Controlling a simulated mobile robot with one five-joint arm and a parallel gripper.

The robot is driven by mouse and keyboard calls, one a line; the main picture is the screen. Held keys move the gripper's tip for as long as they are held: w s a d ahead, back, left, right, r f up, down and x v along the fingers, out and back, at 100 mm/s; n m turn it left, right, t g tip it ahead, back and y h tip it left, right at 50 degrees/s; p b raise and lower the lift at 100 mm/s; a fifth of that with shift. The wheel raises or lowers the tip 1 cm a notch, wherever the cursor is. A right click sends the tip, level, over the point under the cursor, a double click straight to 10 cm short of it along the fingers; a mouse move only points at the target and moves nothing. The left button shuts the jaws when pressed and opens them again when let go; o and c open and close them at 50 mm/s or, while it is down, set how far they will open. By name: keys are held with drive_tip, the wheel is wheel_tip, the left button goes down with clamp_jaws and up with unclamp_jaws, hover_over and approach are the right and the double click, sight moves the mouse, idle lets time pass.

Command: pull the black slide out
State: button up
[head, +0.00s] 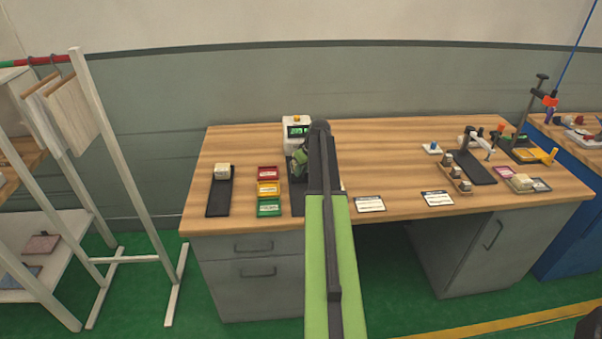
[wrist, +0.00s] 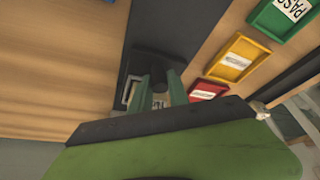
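A long black strip (head: 298,205), which looks like the slide, lies on the bench in front of a white device with a green display (head: 297,130). In the wrist view the black strip (wrist: 168,20) runs from the top edge down to my gripper (wrist: 160,62). My gripper (head: 299,165) is above or at the strip, close in front of the device. Its green fingers stand apart, with a dark piece across their tips. I cannot tell whether that piece is the fingertips or something held. My arm hides part of the strip and the device.
Red (head: 267,173), yellow (head: 268,189) and green (head: 269,207) trays stand just left of the strip. Another black strip (head: 217,205) bearing a pale block (head: 222,171) lies farther left. White cards (head: 370,204) and small fixtures (head: 480,168) are to the right.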

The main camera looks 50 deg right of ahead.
clamp_jaws()
idle(1.2)
